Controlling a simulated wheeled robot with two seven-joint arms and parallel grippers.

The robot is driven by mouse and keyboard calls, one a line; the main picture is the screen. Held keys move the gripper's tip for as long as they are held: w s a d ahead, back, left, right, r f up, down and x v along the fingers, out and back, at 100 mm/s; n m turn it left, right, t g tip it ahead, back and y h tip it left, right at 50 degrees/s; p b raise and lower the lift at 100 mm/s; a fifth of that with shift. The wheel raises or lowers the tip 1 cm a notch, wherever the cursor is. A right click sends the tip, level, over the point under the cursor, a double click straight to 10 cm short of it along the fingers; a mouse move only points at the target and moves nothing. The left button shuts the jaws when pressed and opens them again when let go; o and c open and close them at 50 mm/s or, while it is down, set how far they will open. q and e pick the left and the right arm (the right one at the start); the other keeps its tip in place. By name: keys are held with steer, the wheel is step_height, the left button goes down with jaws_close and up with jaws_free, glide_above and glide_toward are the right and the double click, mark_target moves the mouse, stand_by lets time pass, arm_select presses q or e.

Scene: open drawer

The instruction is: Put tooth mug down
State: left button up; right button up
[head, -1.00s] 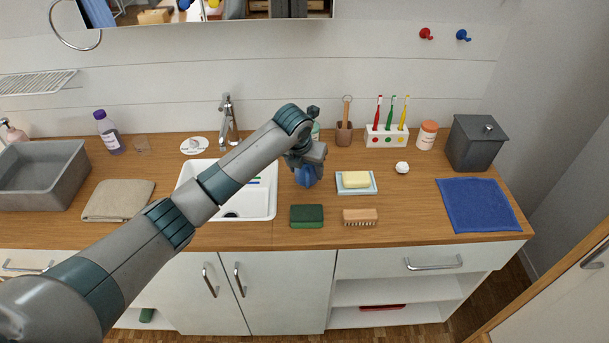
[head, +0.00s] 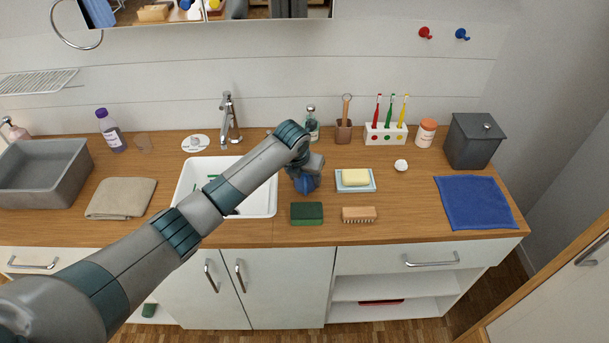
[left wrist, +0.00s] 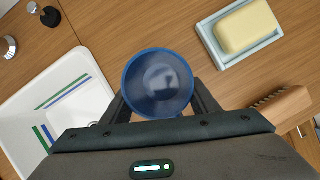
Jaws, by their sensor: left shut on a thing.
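The tooth mug (head: 305,184) is a blue round cup, partly hidden behind my left gripper in the head view. In the left wrist view the blue mug (left wrist: 158,80) shows its open rim and empty inside. My left gripper (left wrist: 158,108) is shut on the mug, with one dark finger at each side. In the head view my left gripper (head: 304,172) is over the counter between the sink and the soap dish. I cannot tell whether the mug's base touches the counter. My right gripper is not in view.
The white sink (head: 262,200) is left of the mug, and a soap dish (head: 369,187) with yellow soap is right of it. A green sponge (head: 307,214) and a brush (head: 359,215) lie in front. A glass bottle (head: 312,126) stands behind. Bare wooden counter (head: 415,205) shows at right.

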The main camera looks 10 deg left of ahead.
arm_select(q)
steer(key=o, duration=1.3)
steer(key=shift+f, duration=0.1)
steer(key=shift+o, duration=0.2)
steer(key=shift+s+r, duration=0.15)
steer(key=shift+r, duration=0.5)
steer(key=b+v, duration=0.2)
steer(key=v, duration=0.9)
steer(key=shift+b, duration=0.3)
steer(key=shift+f, duration=0.1)
